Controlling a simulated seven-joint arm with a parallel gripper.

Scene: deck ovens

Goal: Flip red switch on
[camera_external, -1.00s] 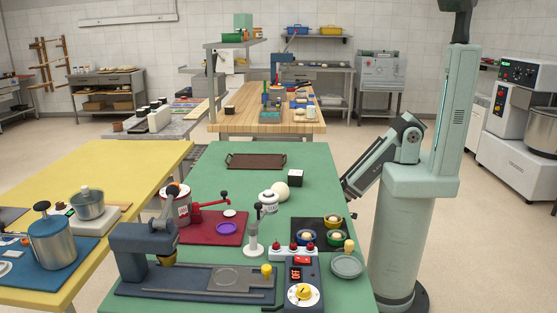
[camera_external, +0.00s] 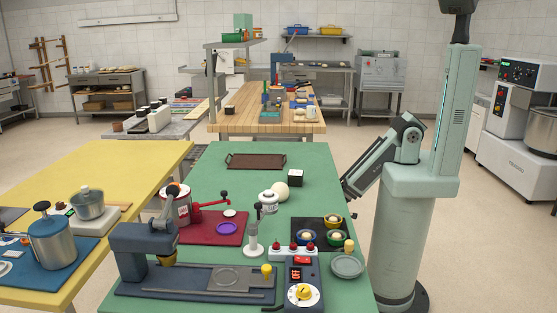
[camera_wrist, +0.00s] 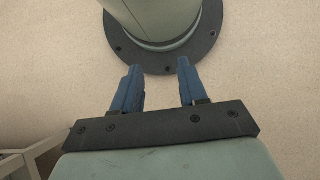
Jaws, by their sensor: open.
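The switch's position is too small to tell. My gripper (camera_wrist: 157,68) shows in the wrist view with its two blue fingers apart and nothing between them. It is over the floor by my own base, away from the box. In the external view my folded arm is right of the green table.
A white strip with red knobs (camera_external: 293,251) stands just behind the box. A tray with coloured bowls (camera_external: 310,226) lies behind. The green table's far part (camera_external: 210,180) is mostly clear.

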